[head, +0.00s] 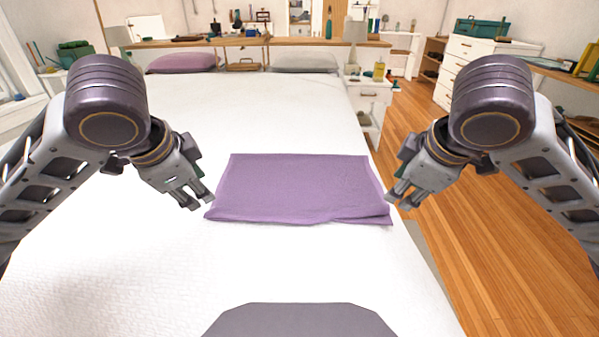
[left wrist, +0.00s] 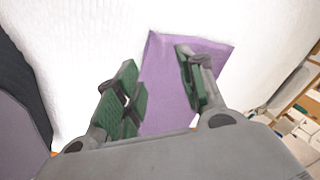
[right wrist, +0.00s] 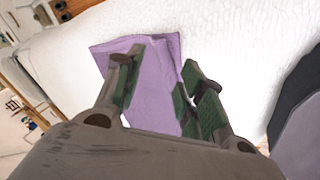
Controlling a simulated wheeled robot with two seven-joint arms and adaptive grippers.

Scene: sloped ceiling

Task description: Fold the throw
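The purple throw (head: 295,185) lies as a wide flat rectangle on the white bed. Its near edge shows a layered strip, slightly uneven towards the right corner. My left gripper (head: 203,199) is at its near left corner, and my right gripper (head: 398,198) is at its near right corner. In the left wrist view the fingers (left wrist: 163,82) are apart, with the throw (left wrist: 165,90) visible beyond and between them. In the right wrist view the fingers (right wrist: 160,80) are also apart, with the throw (right wrist: 150,105) beyond. I cannot tell whether any fingertip touches the cloth.
The white bed (head: 120,265) is clear around the throw. A purple pillow (head: 183,63) and a grey pillow (head: 304,62) lie at its head. A white nightstand (head: 370,98) with bottles stands at the far right. Wooden floor (head: 470,225) runs along the right.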

